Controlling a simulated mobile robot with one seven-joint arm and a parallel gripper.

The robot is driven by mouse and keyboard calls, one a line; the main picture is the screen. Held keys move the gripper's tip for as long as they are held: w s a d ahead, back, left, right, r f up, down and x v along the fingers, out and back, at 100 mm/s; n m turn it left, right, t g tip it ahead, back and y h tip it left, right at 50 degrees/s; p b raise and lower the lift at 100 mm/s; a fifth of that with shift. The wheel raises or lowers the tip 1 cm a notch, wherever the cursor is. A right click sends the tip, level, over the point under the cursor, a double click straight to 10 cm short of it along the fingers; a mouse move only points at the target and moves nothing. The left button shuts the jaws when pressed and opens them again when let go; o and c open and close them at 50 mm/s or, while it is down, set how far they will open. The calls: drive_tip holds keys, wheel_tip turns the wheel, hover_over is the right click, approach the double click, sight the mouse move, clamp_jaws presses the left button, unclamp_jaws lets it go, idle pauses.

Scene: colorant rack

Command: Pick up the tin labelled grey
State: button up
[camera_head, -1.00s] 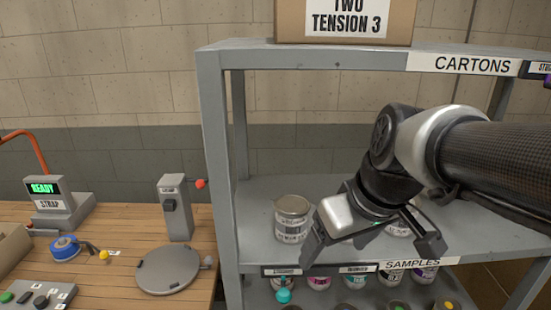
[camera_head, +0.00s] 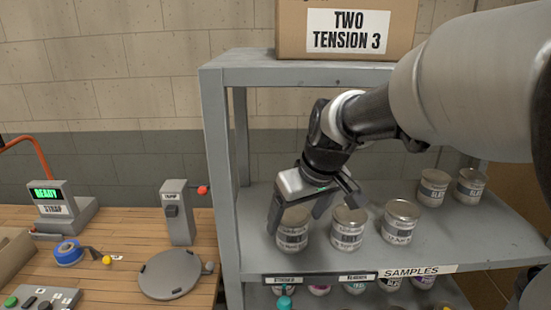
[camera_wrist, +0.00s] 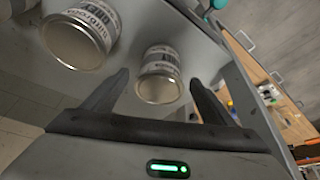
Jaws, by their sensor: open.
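Several grey-lidded tins with pale, dark-banded labels stand upright on the middle shelf. In the head view the front ones are a left tin (camera_head: 292,236), a middle tin (camera_head: 348,234) and a right tin (camera_head: 399,228).
Two more tins, one (camera_head: 432,190) and another (camera_head: 469,187), stand at the back right. The shelf's left post (camera_head: 219,170) is close to my gripper. Lower tins sit below the SAMPLES strip (camera_head: 412,271). A carton (camera_head: 345,28) stands on top. A workbench (camera_head: 125,275) is at left.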

drive_tip(key=shift+w+a+f, duration=0.25)
drive_tip(key=shift+w+f, duration=0.15)
drive_tip(key=shift+f, duration=0.15)
drive_tip(key=shift+c, duration=0.4)
drive_tip(key=c, duration=1.2)
drive_tip(key=shift+o, duration=0.2)
drive_tip(key=shift+r, duration=0.1)
